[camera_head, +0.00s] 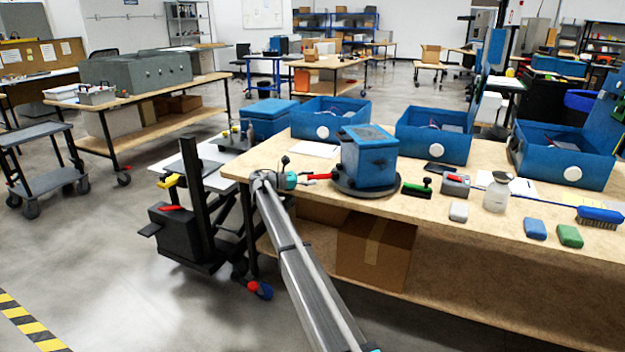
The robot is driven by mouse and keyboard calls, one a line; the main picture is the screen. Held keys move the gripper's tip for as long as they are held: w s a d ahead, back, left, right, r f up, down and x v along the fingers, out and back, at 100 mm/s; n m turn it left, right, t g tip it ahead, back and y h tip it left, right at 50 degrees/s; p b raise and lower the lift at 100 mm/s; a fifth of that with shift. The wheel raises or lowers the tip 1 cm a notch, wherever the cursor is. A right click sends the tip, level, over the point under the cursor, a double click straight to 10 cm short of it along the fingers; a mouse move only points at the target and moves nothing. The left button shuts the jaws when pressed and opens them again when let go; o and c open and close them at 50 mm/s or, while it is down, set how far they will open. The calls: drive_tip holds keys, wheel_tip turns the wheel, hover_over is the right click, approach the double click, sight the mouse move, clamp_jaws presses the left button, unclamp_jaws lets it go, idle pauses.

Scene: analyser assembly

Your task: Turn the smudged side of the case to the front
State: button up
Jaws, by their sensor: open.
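The blue case (368,160) stands upright on a dark round turntable (364,190) near the table's front edge. Its top has dark, worn-looking patches. Two side faces show, one toward the front and a narrower one at the right; at this size I cannot tell which side is smudged. My gripper (322,177), with red fingers, is open and empty just left of the case, about level with its lower part. I cannot tell whether a fingertip touches the case or the turntable rim. The case's far sides are hidden.
Blue open housings (434,140) stand behind. A white sheet (314,149) lies behind my gripper.

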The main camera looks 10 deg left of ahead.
drive_tip(key=v, duration=1.1)
drive_tip(key=shift+s+a, duration=0.15)
drive_tip(key=shift+a, duration=0.15)
